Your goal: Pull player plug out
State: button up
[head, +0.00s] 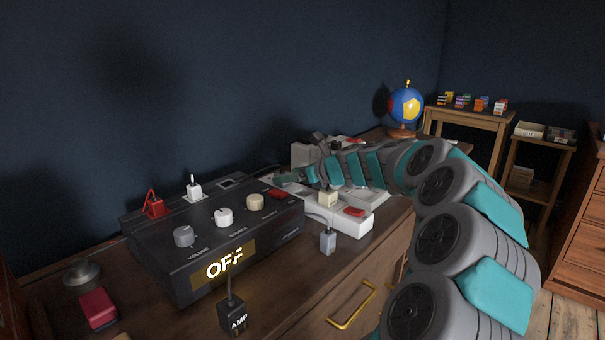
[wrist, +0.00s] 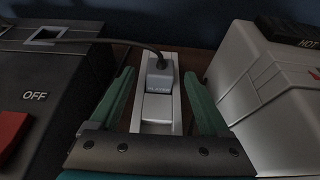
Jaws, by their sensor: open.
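In the wrist view, a grey plug (wrist: 160,76) labelled PLAYER, with a black cord from its top, sits at the far end of a narrow white socket strip (wrist: 158,118). My gripper (wrist: 159,74) is open. Its two green fingers stand on either side of the plug, with a visible gap on each side. Whether the fingers are level with the plug is hard to tell. In the head view, my gripper (head: 284,178) reaches behind the right end of the black box, and the player plug is hidden there.
The black box (head: 190,262) with knobs and a lit OFF sign stands left. An AMP plug (head: 236,318) hangs before it. Another grey plug (head: 328,243) hangs by a white power unit (head: 362,222). A pale machine (wrist: 265,85) stands close right of my fingers.

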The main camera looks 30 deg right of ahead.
jog(key=shift+x, duration=2.05)
grip_shut()
